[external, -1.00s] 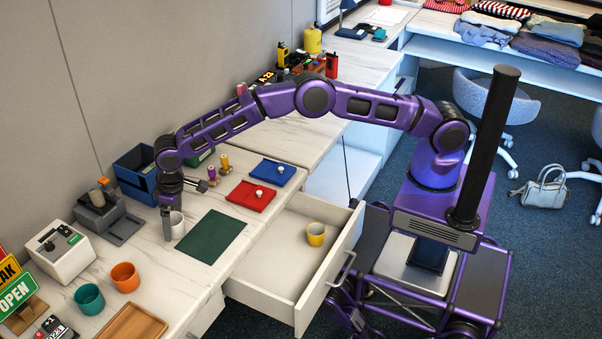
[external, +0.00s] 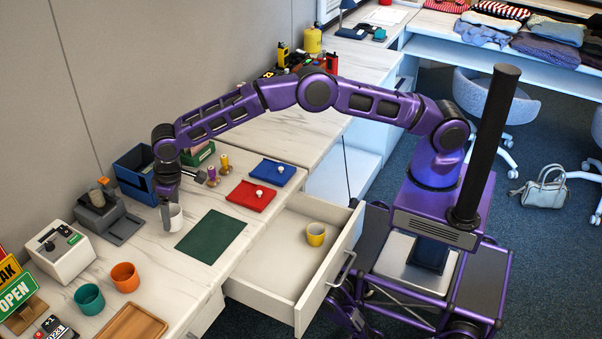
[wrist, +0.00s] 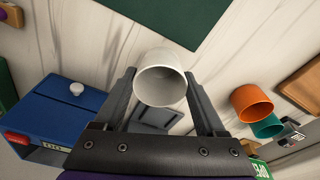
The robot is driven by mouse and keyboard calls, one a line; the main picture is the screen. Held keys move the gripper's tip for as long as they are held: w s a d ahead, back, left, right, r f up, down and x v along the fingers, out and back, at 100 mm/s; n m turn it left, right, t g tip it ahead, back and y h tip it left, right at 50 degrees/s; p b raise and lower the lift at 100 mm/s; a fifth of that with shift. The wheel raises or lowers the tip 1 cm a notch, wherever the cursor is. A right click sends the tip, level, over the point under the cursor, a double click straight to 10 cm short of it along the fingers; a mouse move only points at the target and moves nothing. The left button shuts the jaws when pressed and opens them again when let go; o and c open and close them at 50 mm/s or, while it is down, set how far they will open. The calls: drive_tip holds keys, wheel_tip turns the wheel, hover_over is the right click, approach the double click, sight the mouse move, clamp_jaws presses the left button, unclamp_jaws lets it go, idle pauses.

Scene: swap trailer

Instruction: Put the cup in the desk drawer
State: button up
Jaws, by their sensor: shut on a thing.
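A white cup (external: 177,217) is between the fingers of my gripper (external: 169,214), at the desk's back left beside the green mat. The wrist view also shows the white cup (wrist: 162,78), with a finger of my gripper (wrist: 160,88) on either side, shut on it. The cup looks raised slightly off the desk; the exact gap is hard to tell. The desk drawer (external: 272,262) stands pulled open to the right of the mat. A yellow cup (external: 316,234) stands in it.
The green mat (external: 211,236) lies between cup and drawer. Red (external: 251,195) and blue (external: 273,172) trays lie behind the drawer. Orange (external: 125,277) and teal (external: 89,298) cups stand front left. A blue box (external: 134,170) and grey device (external: 100,213) are near my gripper.

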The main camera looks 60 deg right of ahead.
wheel_tip(320, 180, up, 12)
drive_tip(key=r, duration=0.1)
drive_tip(key=n+p, duration=0.1)
drive_tip(key=n, duration=0.4)
hover_over(304, 278)
wheel_tip(304, 278, down, 23)
drive_tip(key=shift+y, duration=0.3)
drive_tip(key=shift+s+d+f+b, duration=0.15)
drive_tip(key=shift+f+b, duration=0.1)
drive_tip(key=shift+f, duration=2.1)
drive_tip(key=shift+s+d+f+b, duration=0.1)
drive_tip(key=shift+d+f+b, duration=0.1)
drive_tip(key=shift+f, duration=2.1)
